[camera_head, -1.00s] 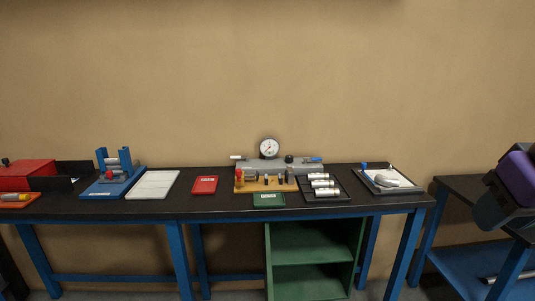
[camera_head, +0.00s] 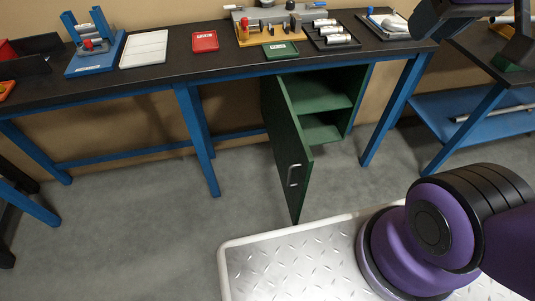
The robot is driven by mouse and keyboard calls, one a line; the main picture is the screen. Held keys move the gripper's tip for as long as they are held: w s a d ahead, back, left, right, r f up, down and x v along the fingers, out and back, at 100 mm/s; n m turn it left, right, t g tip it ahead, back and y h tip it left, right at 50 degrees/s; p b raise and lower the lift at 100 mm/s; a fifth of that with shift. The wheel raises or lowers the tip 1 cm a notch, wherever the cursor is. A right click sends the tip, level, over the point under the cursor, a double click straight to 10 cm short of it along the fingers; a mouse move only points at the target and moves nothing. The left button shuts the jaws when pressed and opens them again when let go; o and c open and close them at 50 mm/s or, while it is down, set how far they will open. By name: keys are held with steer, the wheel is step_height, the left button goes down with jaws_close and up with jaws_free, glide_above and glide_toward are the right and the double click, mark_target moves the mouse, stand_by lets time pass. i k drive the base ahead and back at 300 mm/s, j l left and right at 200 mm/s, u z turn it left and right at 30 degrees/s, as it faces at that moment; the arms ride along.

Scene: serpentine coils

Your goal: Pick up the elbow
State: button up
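I cannot make out the elbow for certain in this view. Several short silver cylindrical pieces (camera_head: 332,33) lie in a black tray (camera_head: 350,44) on the workbench, and their exact shapes are too small to tell. My purple and black arm fills the lower right, and a dark part of it crosses the upper right corner. My gripper's fingertips do not show clearly anywhere.
The black bench (camera_head: 230,67) also carries a blue stand (camera_head: 93,62), white tray (camera_head: 145,48), red tray (camera_head: 204,41), green tray (camera_head: 280,50) and wooden fixture (camera_head: 250,38). A green cabinet door (camera_head: 286,150) stands open into the floor space. A second blue-framed table (camera_head: 470,110) is at right.

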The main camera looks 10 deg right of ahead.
mark_target(393, 26)
steer(key=i+l+z, duration=0.1)
steer(key=l, duration=0.25)
steer(key=i+l+z, duration=0.15)
steer(key=l, duration=0.25)
steer(key=i+l+z, duration=0.1)
steer(key=l, duration=0.25)
steer(key=i+l+z, duration=0.15)
steer(key=l, duration=0.15)
steer(key=i+l+u, duration=0.15)
steer(key=i+l, duration=0.15)
steer(key=i+l+u, duration=0.2)
steer(key=l, duration=0.25)
steer(key=i+l+u, duration=0.15)
steer(key=i+l, duration=0.25)
